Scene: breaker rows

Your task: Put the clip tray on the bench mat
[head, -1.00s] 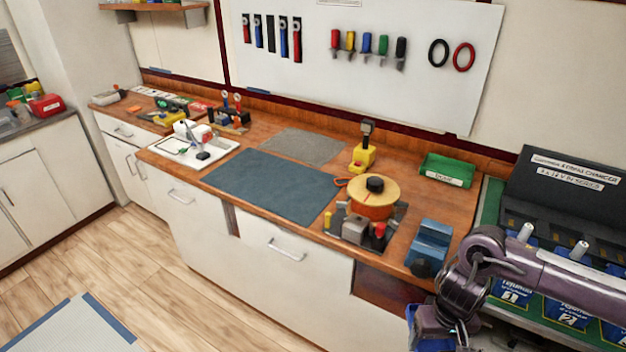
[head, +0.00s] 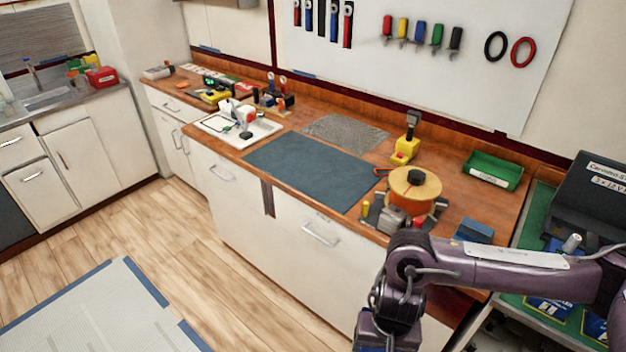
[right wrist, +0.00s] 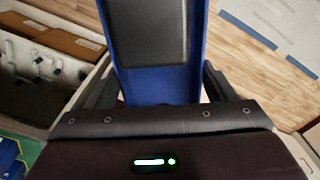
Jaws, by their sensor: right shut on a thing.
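My right gripper (right wrist: 160,90) is shut on a blue tray-like thing with a dark inside, which I take for the clip tray (right wrist: 198,45). Its far end runs out of the right wrist view, and no clips show. In the head view my right arm comes in from the right, low in front of the bench. Its hand is cut off at the bottom edge, apart from the mat. The bench mat (head: 312,170), dark blue-grey, lies flat and bare along the bench's front edge. My left gripper is not in view.
Right of the mat stand an orange round device (head: 415,190) and a yellow-based tool (head: 405,150). A green tray (head: 493,170) sits further right. A white tray (head: 238,128) with items is left of the mat; a grey mesh sheet (head: 345,133) lies behind it.

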